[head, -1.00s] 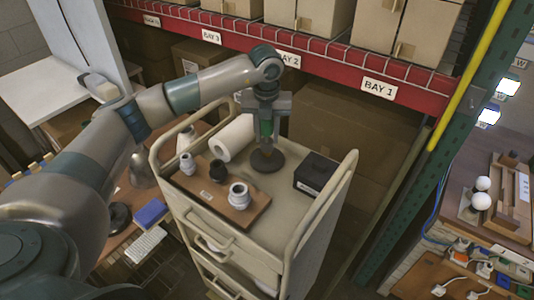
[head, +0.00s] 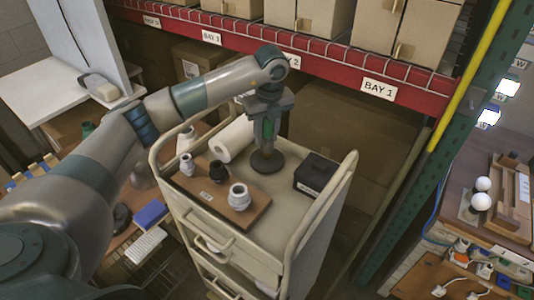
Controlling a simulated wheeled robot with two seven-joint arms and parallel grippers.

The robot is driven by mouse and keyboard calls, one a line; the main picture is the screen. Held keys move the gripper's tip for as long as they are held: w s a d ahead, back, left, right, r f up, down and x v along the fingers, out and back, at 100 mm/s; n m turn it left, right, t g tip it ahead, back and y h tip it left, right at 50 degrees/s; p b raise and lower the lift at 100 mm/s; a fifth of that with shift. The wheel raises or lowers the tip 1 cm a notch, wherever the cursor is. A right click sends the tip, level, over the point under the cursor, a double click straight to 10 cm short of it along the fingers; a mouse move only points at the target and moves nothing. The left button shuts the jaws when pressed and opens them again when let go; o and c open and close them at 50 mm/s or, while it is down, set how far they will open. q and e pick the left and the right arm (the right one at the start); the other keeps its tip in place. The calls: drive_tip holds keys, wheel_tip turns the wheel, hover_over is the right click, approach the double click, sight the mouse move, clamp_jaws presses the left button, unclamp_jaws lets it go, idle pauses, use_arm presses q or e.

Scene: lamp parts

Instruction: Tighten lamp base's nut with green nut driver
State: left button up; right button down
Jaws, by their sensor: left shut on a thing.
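The lamp base (head: 268,163) is a dark round disc standing on the top of the beige cart, near its far side. The green nut driver (head: 268,128) is upright above the middle of the base. Its lower end comes down to the base's centre, but the nut there is too small or hidden to make out. My left gripper (head: 267,120) points down and is shut on the green handle. My right gripper is not in the head view.
The cart top (head: 272,192) also holds a wooden board (head: 250,214) with several sockets, a white roll (head: 232,138) and a black box (head: 316,174). Raised cart rails flank these things. A red shelf beam (head: 330,72) with boxes runs behind.

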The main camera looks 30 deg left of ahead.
use_arm(q)
drive_tip(key=shift+n, duration=1.1)
drive_tip(key=shift+n, duration=0.5)
drive_tip(key=n+p, duration=0.1)
drive_tip(key=n, duration=0.4)
drive_tip(key=shift+s+g, duration=0.15)
drive_tip(key=shift+g, duration=0.25)
drive_tip(key=shift+r+n+p, duration=0.1)
drive_tip(key=shift+n+p, duration=0.45)
drive_tip(key=shift+n, duration=0.15)
drive_tip(key=n+p, duration=0.1)
drive_tip(key=n, duration=0.3)
drive_tip(key=shift+s+n+g+p, duration=0.15)
drive_tip(key=shift+n+g+p, duration=0.15)
drive_tip(key=shift+g+p, duration=0.1)
